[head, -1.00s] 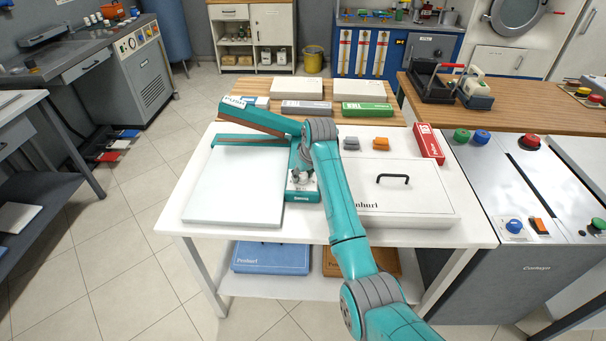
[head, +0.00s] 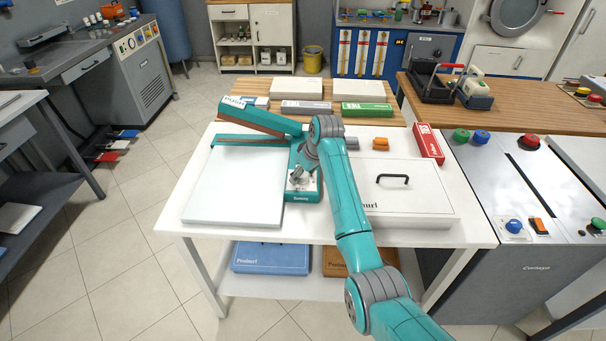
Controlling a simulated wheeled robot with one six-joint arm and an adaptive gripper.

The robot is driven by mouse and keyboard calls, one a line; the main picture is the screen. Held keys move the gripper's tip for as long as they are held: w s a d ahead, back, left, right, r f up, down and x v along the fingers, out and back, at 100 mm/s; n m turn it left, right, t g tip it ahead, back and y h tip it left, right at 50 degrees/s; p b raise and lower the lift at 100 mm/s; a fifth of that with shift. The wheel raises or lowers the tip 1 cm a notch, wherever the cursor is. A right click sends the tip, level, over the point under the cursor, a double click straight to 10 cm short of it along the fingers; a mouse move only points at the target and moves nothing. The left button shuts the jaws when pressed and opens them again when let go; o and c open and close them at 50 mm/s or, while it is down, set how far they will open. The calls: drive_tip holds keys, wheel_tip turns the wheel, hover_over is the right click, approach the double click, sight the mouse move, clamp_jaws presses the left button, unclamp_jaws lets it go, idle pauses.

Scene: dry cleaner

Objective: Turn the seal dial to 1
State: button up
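The teal sealer (head: 303,196) stands on the white table, to the right of a flat white plate (head: 233,187). Its raised lever arm (head: 262,119), marked PUSH, slants above the back of the plate. My gripper (head: 297,175) points down over the pale control panel on the sealer's front end. The seal dial is not clearly visible; my gripper covers part of the panel, and the numbers are too small to read. I cannot tell whether the fingers touch or hold the dial, or whether they are open or shut.
A white case (head: 405,192) with a black handle lies right of my arm. A grey block (head: 351,143), an orange block (head: 380,144) and a red box (head: 429,144) lie behind it. A grey console (head: 510,190) with buttons stands at right.

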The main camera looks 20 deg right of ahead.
drive_tip(key=v, duration=1.2)
idle(0.4)
